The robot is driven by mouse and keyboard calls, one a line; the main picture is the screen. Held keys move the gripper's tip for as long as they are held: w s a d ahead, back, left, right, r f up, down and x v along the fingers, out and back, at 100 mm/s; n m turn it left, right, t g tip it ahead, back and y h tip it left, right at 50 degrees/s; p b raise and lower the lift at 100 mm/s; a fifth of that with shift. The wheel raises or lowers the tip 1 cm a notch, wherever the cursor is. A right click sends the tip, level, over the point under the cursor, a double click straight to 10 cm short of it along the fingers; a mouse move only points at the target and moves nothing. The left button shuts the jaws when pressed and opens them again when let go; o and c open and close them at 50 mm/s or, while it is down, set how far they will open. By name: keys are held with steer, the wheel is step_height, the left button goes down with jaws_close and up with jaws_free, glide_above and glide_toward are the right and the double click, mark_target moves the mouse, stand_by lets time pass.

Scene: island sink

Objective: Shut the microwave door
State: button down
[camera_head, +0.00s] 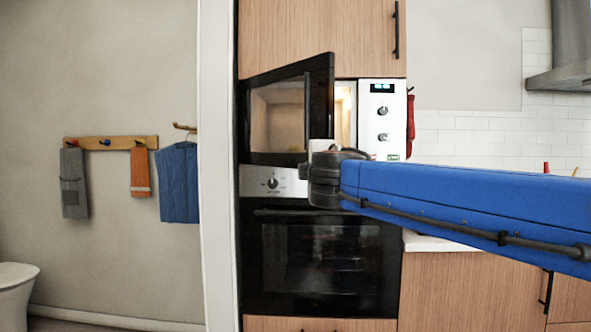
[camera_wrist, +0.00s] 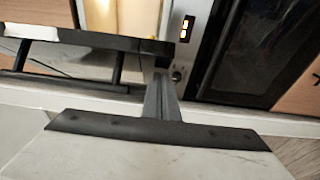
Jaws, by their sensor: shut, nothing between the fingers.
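The microwave (camera_head: 382,115) is built into the tall cabinet, with a light control panel at its right. Its black-framed door (camera_head: 322,100) stands partly open, swung out from the left, and the lit interior (camera_head: 345,112) shows between door and panel. In the wrist view the door (camera_wrist: 90,40) crosses the upper left with its dark handle (camera_wrist: 70,72), and the panel (camera_wrist: 183,28) is to its right. My gripper (camera_wrist: 161,78) is shut and empty, its tips close to the door's free edge. I cannot tell whether they touch. In the head view my wrist hides the fingers.
A black oven (camera_head: 325,260) with a steel knob panel (camera_head: 270,182) sits below the microwave. Wooden cabinet doors (camera_head: 310,35) are above. A worktop (camera_head: 425,243) lies to the right under my arm. A wall rack (camera_head: 110,143) with towels hangs at the left.

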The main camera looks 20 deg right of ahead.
steer(key=w+d+n+y, duration=0.1)
steer(key=w+d+y, duration=0.1)
steer(key=w+d, duration=1.5)
steer(key=shift+d+n+y, duration=0.3)
steer(key=shift+d, duration=0.8)
steer(key=shift+s+a, duration=0.1)
